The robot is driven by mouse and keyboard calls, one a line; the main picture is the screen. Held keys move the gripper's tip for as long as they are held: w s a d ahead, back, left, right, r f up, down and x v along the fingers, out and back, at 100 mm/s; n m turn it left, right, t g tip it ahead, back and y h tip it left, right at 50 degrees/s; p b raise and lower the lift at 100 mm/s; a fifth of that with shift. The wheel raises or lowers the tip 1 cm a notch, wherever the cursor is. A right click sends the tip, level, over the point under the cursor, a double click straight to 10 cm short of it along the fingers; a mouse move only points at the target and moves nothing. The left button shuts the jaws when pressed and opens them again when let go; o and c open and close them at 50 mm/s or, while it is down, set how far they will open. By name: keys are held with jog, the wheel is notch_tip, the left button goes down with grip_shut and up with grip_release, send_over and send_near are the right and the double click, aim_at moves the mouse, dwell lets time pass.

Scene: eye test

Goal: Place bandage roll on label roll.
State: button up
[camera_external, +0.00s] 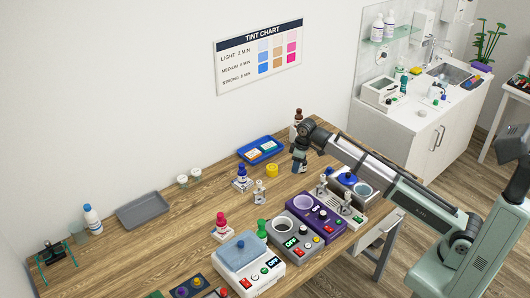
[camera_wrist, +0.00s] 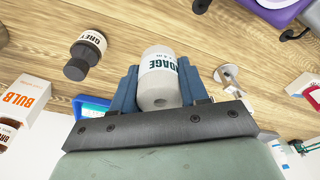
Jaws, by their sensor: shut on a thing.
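My gripper (camera_external: 299,168) is at the back right of the wooden table. In the wrist view, its two blue fingers (camera_wrist: 160,85) are shut on the bandage roll (camera_wrist: 157,72), a pale cylinder with a label lettered upside down. The gripper hides the roll in the external view. I cannot clearly tell which thing is the label roll. A yellow round thing (camera_external: 272,170) just left of my gripper may be it, but its lettering is too small to read. It does not show in the wrist view.
A blue tray (camera_external: 274,142) lies behind, left of a brown bottle (camera_external: 297,114). A metal stand (camera_external: 259,192) and blue-capped bottle (camera_external: 241,179) stand left of my gripper. A purple device (camera_external: 325,227) is in front.

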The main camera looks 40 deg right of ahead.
notch_tip(320, 180, up, 5)
jog(key=n, duration=0.1)
send_over(271, 167)
jog(key=shift+n, duration=0.6)
jog(key=shift+s+d+f, duration=0.1)
jog(key=shift+f, duration=2.5)
jog(key=shift+s+d+f, duration=0.1)
jog(key=shift+f, duration=2.5)
jog(key=o, duration=1)
jog(key=shift+f, duration=0.1)
jog(key=r, duration=0.8)
jog(key=s+d+r, duration=0.1)
jog(key=r, duration=0.3)
jog(key=shift+r, duration=0.1)
